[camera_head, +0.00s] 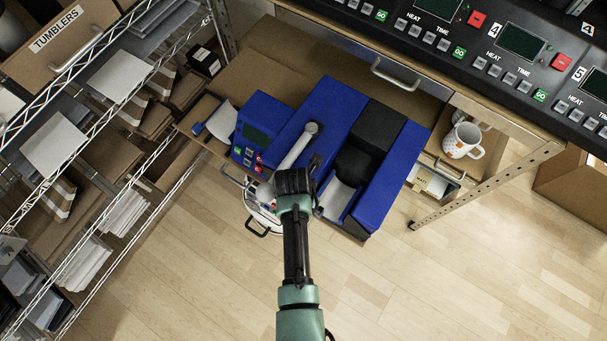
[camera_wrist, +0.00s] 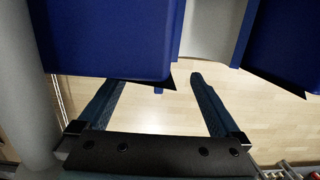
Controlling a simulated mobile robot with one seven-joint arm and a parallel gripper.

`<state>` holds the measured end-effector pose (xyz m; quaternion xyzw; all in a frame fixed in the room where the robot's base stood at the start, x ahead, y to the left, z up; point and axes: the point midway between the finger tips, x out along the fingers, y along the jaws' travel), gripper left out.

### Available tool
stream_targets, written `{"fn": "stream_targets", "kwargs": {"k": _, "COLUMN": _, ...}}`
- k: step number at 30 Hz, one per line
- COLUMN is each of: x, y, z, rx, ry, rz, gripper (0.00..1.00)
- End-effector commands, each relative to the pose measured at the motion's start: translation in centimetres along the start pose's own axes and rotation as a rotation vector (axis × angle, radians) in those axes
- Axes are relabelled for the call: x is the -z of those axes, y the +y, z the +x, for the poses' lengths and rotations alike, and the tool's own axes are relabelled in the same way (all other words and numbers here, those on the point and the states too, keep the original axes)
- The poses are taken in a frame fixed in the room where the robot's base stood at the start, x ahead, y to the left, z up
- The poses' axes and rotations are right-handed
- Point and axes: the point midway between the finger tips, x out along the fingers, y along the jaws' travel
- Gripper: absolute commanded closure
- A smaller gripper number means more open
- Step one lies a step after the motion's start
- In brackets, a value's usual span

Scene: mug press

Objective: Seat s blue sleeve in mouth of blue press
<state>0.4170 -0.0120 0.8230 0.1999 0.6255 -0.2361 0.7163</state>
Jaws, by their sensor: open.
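The blue press (camera_head: 380,190) stands on a wooden bench in the head view. Its mouth (camera_head: 338,198) is a light grey curved channel between blue blocks, under a black part. The channel also shows in the wrist view (camera_wrist: 207,30) between two blue blocks. My gripper (camera_head: 295,180) is at the press's near edge, left of the mouth. In the wrist view my fingers (camera_wrist: 157,82) are apart with nothing held between them, just below the blue block. A light grey curved piece with a blue end (camera_head: 219,120) lies left of the press; I cannot tell if it is the sleeve.
A blue control box (camera_head: 256,130) adjoins the press, with a grey lever (camera_head: 298,145) beside it. A patterned mug (camera_head: 463,141) stands to the right. A wire shelf (camera_head: 90,120) is at left, a control panel (camera_head: 500,60) above. A white container (camera_head: 262,218) sits below the bench edge.

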Motion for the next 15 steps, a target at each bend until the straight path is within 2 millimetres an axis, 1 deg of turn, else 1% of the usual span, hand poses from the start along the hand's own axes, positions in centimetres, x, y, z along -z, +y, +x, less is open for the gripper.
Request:
{"fn": "stream_targets", "kwargs": {"k": 8, "x": 0.0, "y": 0.0, "z": -0.2, "rx": 0.0, "ry": 0.0, "rz": 0.0, "gripper": 0.0}}
{"fn": "stream_targets", "kwargs": {"k": 15, "x": -0.2, "y": 0.0, "z": -1.4, "rx": 0.0, "ry": 0.0, "rz": 0.0, "gripper": 0.0}}
